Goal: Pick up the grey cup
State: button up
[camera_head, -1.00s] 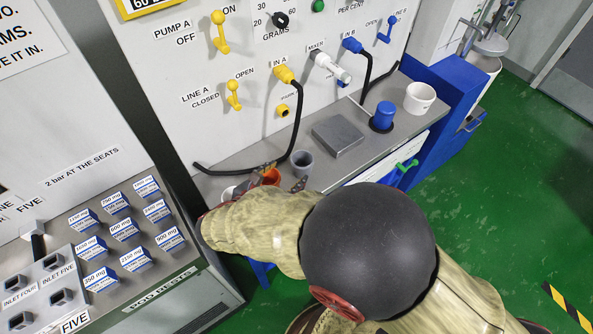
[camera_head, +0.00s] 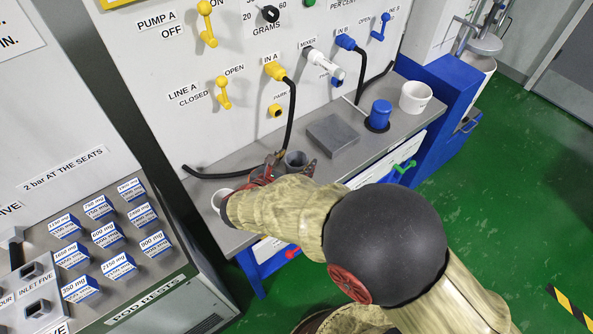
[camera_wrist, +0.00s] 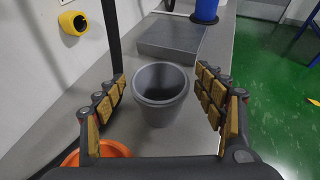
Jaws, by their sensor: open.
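The grey cup (camera_wrist: 160,98) stands upright on the grey bench and looks empty. In the wrist view it sits between the two padded fingers of my gripper (camera_wrist: 163,103), with a gap on each side. In the head view the cup (camera_head: 295,160) shows partly behind my gripper (camera_head: 288,170), and its lower part is hidden. My gripper is open and holds nothing. I cannot tell how far forward the fingertips are along the cup.
An orange cup (camera_wrist: 98,153) stands close by my left finger. A grey square plate (camera_head: 333,134) lies beyond the grey cup, with a blue capped container (camera_head: 380,114) and a white cup (camera_head: 415,97) farther right. A black hose (camera_head: 289,120) hangs from the panel nearby.

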jog(key=shift+w+d+f, duration=0.25)
jog(key=shift+w, duration=0.15)
jog(key=shift+c, duration=0.4)
jog(key=c, duration=1.1)
jog(key=shift+c, duration=0.4)
